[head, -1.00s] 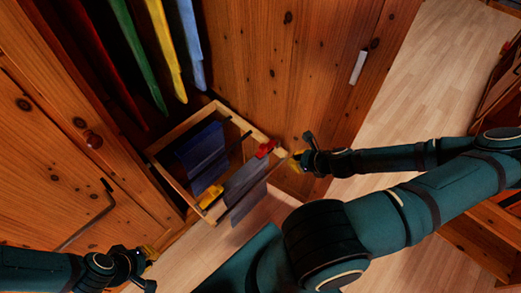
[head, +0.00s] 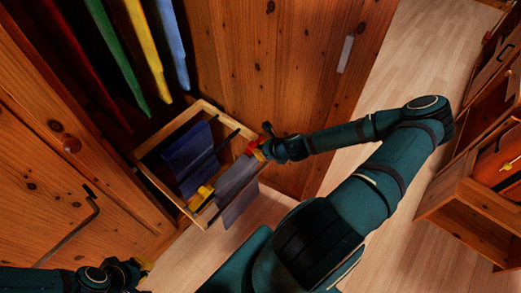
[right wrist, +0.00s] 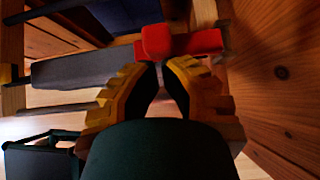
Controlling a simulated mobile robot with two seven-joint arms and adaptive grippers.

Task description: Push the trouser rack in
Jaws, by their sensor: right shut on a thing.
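Red, green, yellow and blue garments (head: 172,45) hang above the rack. A left door has a dark bar handle (head: 75,228). Wooden drawers (head: 480,210) stand at far right. Floor (head: 385,130) between is clear.

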